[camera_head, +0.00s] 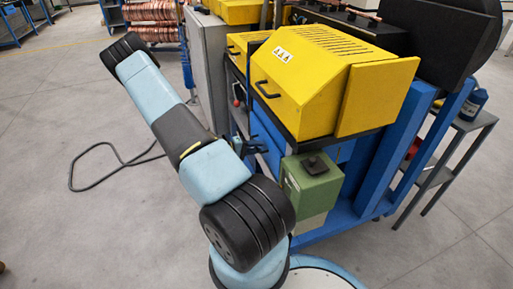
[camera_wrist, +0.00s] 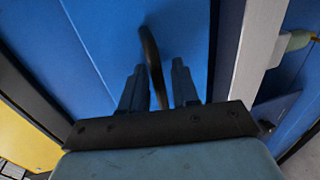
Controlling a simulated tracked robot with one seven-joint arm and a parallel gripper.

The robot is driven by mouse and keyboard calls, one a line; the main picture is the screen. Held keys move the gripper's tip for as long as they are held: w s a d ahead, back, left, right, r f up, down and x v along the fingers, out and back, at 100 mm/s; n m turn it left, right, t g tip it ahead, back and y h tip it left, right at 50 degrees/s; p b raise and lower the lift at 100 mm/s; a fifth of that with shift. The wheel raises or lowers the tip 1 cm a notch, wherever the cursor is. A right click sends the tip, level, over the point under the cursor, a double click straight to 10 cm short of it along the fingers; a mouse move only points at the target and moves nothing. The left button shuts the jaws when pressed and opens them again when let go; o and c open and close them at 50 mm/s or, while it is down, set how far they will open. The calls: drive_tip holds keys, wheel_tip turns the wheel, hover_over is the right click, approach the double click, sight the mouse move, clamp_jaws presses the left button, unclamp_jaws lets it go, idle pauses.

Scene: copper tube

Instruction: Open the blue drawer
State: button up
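The blue drawer (camera_head: 268,138) is below the yellow hooded box, partly hidden by my arm and a green box. Its blue front (camera_wrist: 105,35) fills much of the wrist view. A dark curved handle (camera_wrist: 150,45) stands out from that front. My gripper (camera_wrist: 158,66) is open, with one finger on each side of the handle. The handle lies closer to the left finger; I cannot tell whether they touch. In the head view my gripper (camera_head: 258,146) is small and dark at the drawer front.
The yellow box (camera_head: 305,80) with its own black handle overhangs the drawer. A green box (camera_head: 311,185) stands just right of my gripper. A grey cabinet (camera_head: 207,65) is behind my arm. A black cable (camera_head: 112,165) lies on the otherwise clear floor at left.

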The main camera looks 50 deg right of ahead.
clamp_jaws()
